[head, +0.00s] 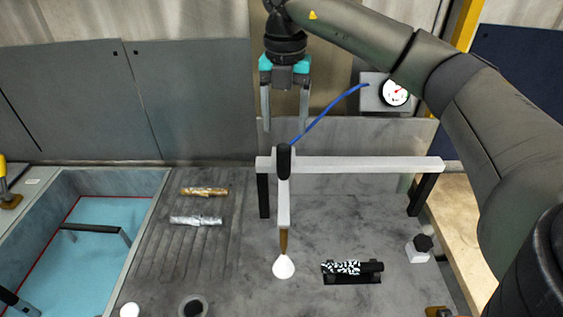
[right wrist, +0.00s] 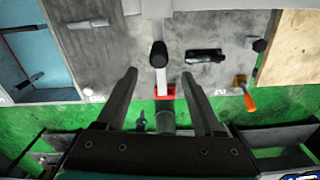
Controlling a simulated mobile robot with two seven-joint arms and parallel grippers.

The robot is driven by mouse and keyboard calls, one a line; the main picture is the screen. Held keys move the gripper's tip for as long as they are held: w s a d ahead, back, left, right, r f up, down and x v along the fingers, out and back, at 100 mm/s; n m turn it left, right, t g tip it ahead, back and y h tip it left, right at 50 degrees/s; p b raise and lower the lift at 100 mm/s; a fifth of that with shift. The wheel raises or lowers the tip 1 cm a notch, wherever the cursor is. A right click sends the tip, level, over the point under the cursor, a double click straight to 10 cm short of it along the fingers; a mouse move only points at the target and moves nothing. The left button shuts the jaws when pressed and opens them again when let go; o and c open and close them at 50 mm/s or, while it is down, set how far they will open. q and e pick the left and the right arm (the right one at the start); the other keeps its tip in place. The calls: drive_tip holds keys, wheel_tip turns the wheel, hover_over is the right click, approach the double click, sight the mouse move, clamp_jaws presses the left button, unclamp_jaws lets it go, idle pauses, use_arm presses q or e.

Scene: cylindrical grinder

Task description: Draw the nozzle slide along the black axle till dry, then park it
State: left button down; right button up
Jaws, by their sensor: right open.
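The nozzle slide hangs on a white overhead rail (head: 360,164). It has a black knob (head: 284,160) on top, a white arm and a brass tube (head: 284,240) ending in a white cone (head: 284,267). The black axle (head: 372,267) lies in a dark recess to the right of the cone, white speckles over its left part. My right gripper (head: 284,128) is open and empty above the knob, fingers pointing down. In the right wrist view the knob (right wrist: 158,54) shows beyond the open fingertips and the axle (right wrist: 205,55) to its right. My left gripper is not in view.
A blue hose (head: 330,112) runs from the slide to a gauge box (head: 394,92). Brass (head: 204,191) and silver (head: 196,221) axles lie on the grooved table at left. A blue-lined tank (head: 95,250) is far left. A black knob on a white block (head: 422,244) stands right.

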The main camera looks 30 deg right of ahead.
hover_over(283, 166)
drive_tip(key=f, duration=0.2)
drive_tip(key=d+f, duration=0.1)
drive_tip(key=f, duration=0.1)
drive_tip(key=shift+w, duration=0.4)
wheel_tip(283, 166, down, 7)
drive_tip(key=shift+w+a+f+p, duration=0.1)
drive_tip(key=shift+w+f+p, duration=0.05)
drive_tip(key=shift+p, duration=0.7)
drive_tip(key=shift+f, duration=0.45)
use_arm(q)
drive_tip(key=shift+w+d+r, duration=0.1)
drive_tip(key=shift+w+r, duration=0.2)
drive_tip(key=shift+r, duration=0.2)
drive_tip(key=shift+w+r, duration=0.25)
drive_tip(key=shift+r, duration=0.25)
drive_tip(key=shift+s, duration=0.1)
use_arm(e)
drive_tip(key=shift+c, duration=0.5)
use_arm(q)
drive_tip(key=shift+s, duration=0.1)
use_arm(e)
clamp_jaws()
